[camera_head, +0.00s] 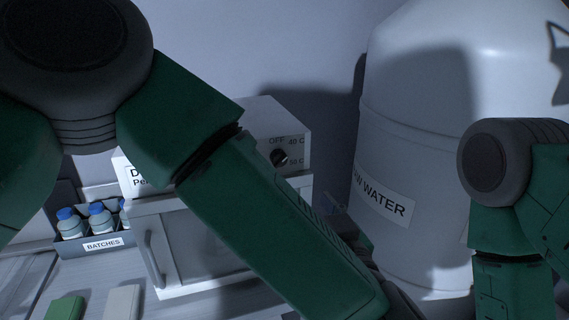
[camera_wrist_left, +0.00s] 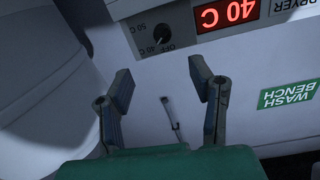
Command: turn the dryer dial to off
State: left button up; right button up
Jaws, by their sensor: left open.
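The dryer (camera_head: 262,118) is a pale box with a door and handle below. Its black round dial (camera_head: 280,157) sits on the front panel, with OFF, 40 C and 50 C printed around it. My left forearm crosses in front of the dryer and hides part of it. In the left wrist view, which is upside down, the dial (camera_wrist_left: 161,34) is just beyond my left gripper (camera_wrist_left: 160,74). The gripper's two fingers are spread, empty and apart from the dial. The dial's exact pointer direction is too small to tell. My right gripper is out of view.
A red display (camera_wrist_left: 228,12) beside the dial reads 40 C. A large white water tank (camera_head: 420,130) stands right of the dryer. A BATCHES tray (camera_head: 75,247) with blue-capped bottles (camera_head: 100,217) is at left. Green and white blocks (camera_head: 66,308) lie in front. A WASH BENCH sign (camera_wrist_left: 288,93) is on the wall.

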aim_at(282, 164)
pick_arm(q)
jog(key=p+x, duration=0.3)
jog(key=x, duration=0.9)
jog(key=shift+w+a, duration=0.15)
jog(key=shift+w, duration=0.25)
jog(key=shift+w+a, duration=0.1)
jog(key=shift+w, duration=0.45)
jog(key=shift+a, duration=0.1)
grip_shut()
